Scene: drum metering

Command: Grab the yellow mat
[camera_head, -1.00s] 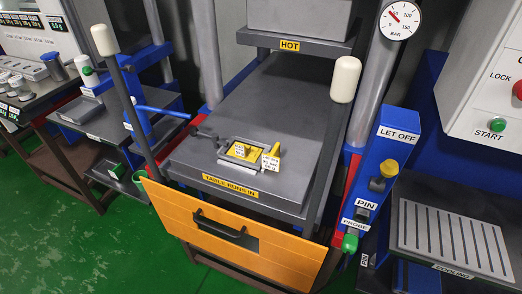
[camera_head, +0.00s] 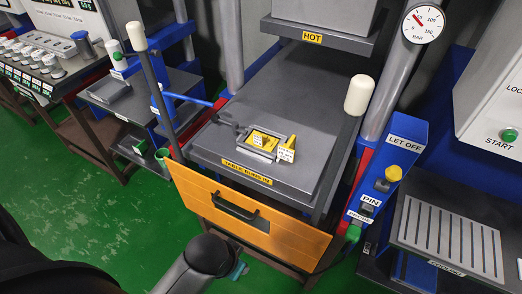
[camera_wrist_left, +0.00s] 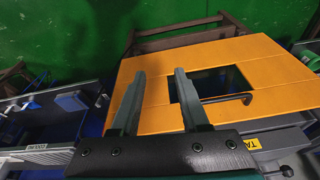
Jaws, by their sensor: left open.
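A small yellow piece (camera_head: 262,139), which looks like the yellow mat, lies in a grey frame (camera_head: 245,150) on the grey press table (camera_head: 222,136). A second yellow piece with white labels (camera_head: 288,148) stands at the frame's right side. My left gripper (camera_wrist_left: 160,92) is open and empty in the left wrist view, its two fingers in front of the orange panel. In the head view my left arm reaches in at the bottom, below the panel and well short of the yellow piece. The yellow piece is not visible in the left wrist view. My right gripper is not in view.
An orange panel (camera_head: 190,190) with a dark handle (camera_head: 235,207) hangs at the press table's front. Posts with white knobs (camera_head: 136,36) (camera_head: 359,95) stand at both sides. A part labelled HOT (camera_head: 320,32) is above the table. Green floor (camera_head: 90,215) is free at the left.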

